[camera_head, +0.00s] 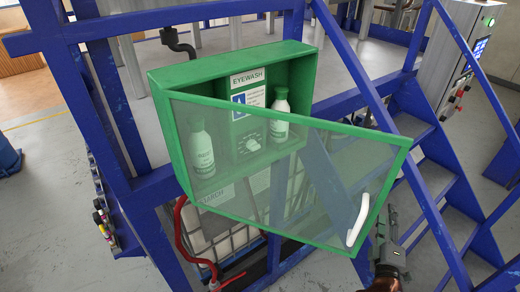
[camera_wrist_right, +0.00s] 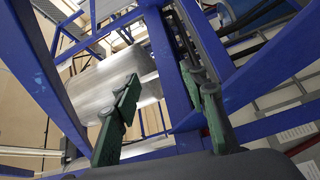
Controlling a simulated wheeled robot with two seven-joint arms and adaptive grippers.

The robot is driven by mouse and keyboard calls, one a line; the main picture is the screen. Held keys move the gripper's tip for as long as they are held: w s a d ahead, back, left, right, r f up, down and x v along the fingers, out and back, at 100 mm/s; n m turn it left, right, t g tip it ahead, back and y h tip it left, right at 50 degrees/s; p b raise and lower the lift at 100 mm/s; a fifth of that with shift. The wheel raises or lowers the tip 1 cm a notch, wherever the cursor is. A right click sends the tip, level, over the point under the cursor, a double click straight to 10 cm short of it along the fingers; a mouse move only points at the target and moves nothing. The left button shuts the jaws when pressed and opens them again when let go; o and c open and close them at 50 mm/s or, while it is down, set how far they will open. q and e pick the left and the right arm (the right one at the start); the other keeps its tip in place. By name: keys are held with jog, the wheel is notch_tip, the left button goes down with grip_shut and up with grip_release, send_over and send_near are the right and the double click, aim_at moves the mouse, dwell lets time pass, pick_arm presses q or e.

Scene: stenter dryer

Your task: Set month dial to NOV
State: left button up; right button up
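A green eyewash cabinet (camera_head: 230,60) is in the middle of the head view. Its green-framed clear door (camera_head: 310,180) stands partly open, its right side swung out from the box. A white handle (camera_head: 358,220) is on the door's lower right. The month dial (camera_head: 250,145) looks like a small pale knob on the inner panel, seen through the door; its setting is too small to read. My right gripper (camera_head: 390,232) is just right of the handle, apart from it. In the right wrist view its green fingers (camera_wrist_right: 170,90) are spread with nothing gripped. My left gripper is out of view.
White bottles (camera_head: 281,113) stand on both sides of the dial panel. Blue frame beams (camera_head: 105,100) and stairs (camera_head: 440,190) surround the cabinet. A red pipe (camera_head: 182,240) runs below it. A control panel (camera_head: 470,65) stands at the upper right.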

jog(key=w+a+r+n+t+y, duration=0.2)
jog(key=a+r+n+t+y, duration=0.5)
jog(key=a+r+n+y, duration=0.8)
jog(key=a+r+n+g+y, duration=0.35)
jog(key=a+n, duration=0.25)
jog(key=n, duration=0.4)
jog(key=a+r+n+g+y, duration=0.35)
jog(key=a+n, duration=0.35)
jog(key=n, duration=0.4)
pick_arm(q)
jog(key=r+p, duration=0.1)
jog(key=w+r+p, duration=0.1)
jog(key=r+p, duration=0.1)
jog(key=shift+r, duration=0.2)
pick_arm(e)
jog(key=w+a+f+n+g, duration=0.2)
jog(key=w+a+n+g, duration=0.2)
jog(key=w+a+n, duration=0.4)
jog(key=a+n, duration=0.1)
jog(key=a, duration=0.3)
jog(key=shift+f+n, duration=0.4)
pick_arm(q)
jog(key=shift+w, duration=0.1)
pick_arm(e)
grip_shut()
